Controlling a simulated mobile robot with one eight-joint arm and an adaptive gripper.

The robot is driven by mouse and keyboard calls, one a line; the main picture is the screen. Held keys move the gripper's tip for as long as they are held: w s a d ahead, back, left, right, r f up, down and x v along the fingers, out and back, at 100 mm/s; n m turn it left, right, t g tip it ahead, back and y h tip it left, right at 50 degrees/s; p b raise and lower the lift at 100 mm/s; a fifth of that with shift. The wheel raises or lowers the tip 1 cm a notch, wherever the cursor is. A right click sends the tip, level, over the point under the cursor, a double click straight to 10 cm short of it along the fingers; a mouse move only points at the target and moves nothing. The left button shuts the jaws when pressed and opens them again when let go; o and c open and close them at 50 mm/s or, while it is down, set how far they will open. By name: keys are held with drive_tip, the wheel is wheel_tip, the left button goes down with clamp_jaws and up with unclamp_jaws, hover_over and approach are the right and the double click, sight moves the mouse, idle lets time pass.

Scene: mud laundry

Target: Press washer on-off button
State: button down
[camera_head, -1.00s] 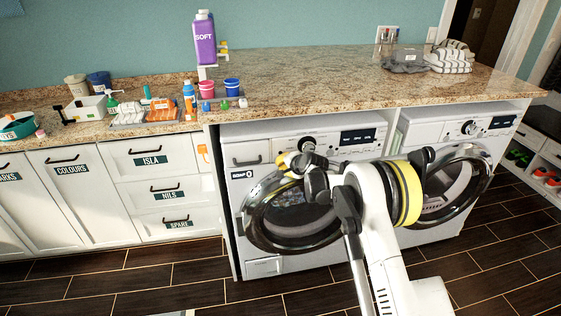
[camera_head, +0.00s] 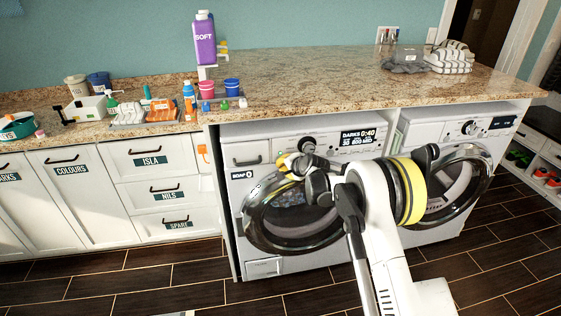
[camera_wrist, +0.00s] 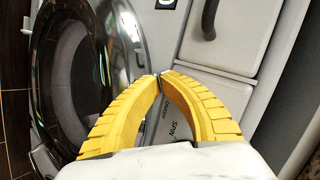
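The left washer (camera_head: 330,262) stands under the counter with its round door (camera_head: 290,225) at the front. Its display (camera_head: 358,138) is lit and reads DARKS 0:40. A dial (camera_head: 307,146) sits left of the display. My gripper (camera_head: 281,163) is in front of the washer's upper front, between detergent drawer and door. In the wrist view my gripper's yellow fingers (camera_wrist: 159,76) meet at their tips, with nothing seen between them. Small lettering, including SPIN, shows on the white front between the fingers. I cannot make out the on-off button or whether the tips touch the panel.
The right washer (camera_head: 470,128) stands beside it, door ajar. In the wrist view the drawer handle (camera_wrist: 208,18) is close on the right and the door rim (camera_wrist: 122,45) on the left.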

drive_tip(key=s+d+b, duration=0.1)
drive_tip(key=s, duration=0.4)
drive_tip(key=shift+s+d, duration=0.35)
drive_tip(key=shift+s, duration=0.05)
idle(0.9)
